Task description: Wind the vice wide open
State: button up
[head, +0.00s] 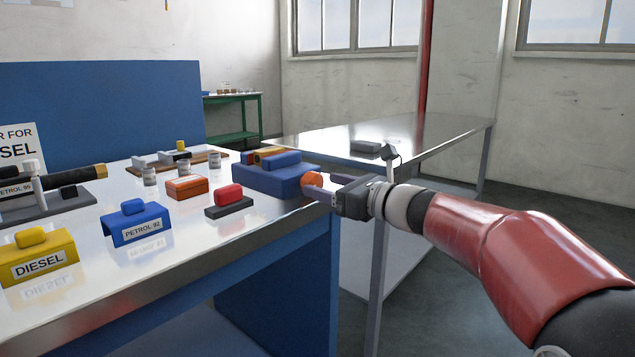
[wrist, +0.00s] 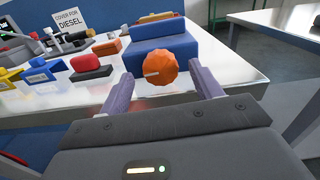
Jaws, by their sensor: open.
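The blue vice (head: 272,176) sits at the right end of the metal-topped bench. Its round orange knob (head: 311,180) faces my gripper. In the wrist view the blue vice body (wrist: 160,55) is behind the ribbed orange knob (wrist: 155,66), which has a pale mark on its left side. My gripper (head: 318,187) is at the knob, with its two purple fingers spread. In the wrist view my gripper (wrist: 161,85) has one finger on each side of the knob, with gaps showing. The vice's jaw opening is not clear from here.
A red block on a dark base (head: 229,200), an orange block (head: 187,187), a blue PETROL 92 cover (head: 137,222) and a yellow DIESEL cover (head: 38,258) stand on the bench (head: 190,243). A second metal table (head: 420,135) stands behind my arm.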

aim_at(311, 183)
jog(key=shift+x, duration=1.35)
jog(key=c, duration=1)
jog(key=shift+o, duration=0.2)
jog(key=n+b, duration=0.2)
jog(key=b, duration=0.1)
jog(key=shift+f, duration=0.4)
jog(key=shift+s+r+n+b, duration=0.1)
jog(key=shift+n+b, duration=0.75)
jog(key=shift+n, duration=0.05)
jog(key=shift+r+n, duration=0.2)
jog(key=shift+n, duration=0.1)
